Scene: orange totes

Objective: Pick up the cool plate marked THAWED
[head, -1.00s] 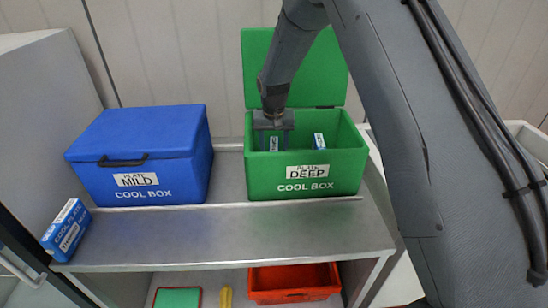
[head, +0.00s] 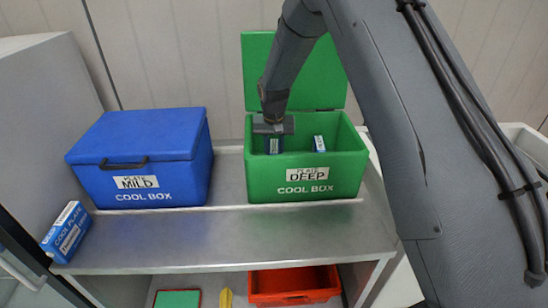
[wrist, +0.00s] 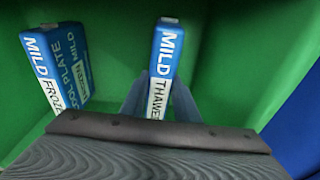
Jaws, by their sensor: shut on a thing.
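My gripper (head: 274,143) reaches down into the open green cool box (head: 262,186) labelled PLATE DEEP. It is shut on a blue and white cool plate (wrist: 163,68) marked MILD THAWED, which stands upright between the fingers in the wrist view. The fingers are partly hidden behind the gripper body there. A second plate (wrist: 50,62) marked MILD FROZEN stands to the left in the wrist view, apart from the held one. In the head view it is right of my gripper (head: 319,144).
A closed blue cool box (head: 140,165) labelled PLATE MILD stands to the left. Another blue cool plate (head: 66,229) leans at the shelf's left end. The steel shelf front (head: 230,235) is clear. A red tray (head: 292,286) sits below. The green lid (head: 325,80) stands open behind.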

